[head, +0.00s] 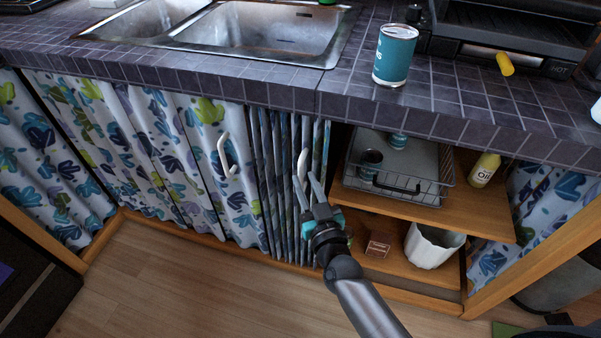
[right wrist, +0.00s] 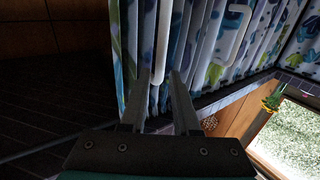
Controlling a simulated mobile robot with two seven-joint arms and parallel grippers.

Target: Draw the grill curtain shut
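The curtain with blue and green leaf prints (head: 282,150) hangs bunched in tight folds at the left of an open shelf bay below the counter. A white handle (head: 302,163) is on its right edge; it also shows in the right wrist view (right wrist: 163,40). My right gripper (head: 309,188) is at this handle, its fingers pointing up towards it. In the right wrist view my right gripper (right wrist: 160,78) has its fingers apart, with the handle's lower end between the tips. I cannot tell whether they touch it. My left gripper is out of view.
The open bay holds a wire basket (head: 392,180), an oil bottle (head: 484,170), a small brown box (head: 378,244) and a white pot (head: 431,246). Another curtain (head: 190,150) with a white handle (head: 226,155) hangs to the left. A tiled counter (head: 290,88) overhangs; the wood floor (head: 190,290) is clear.

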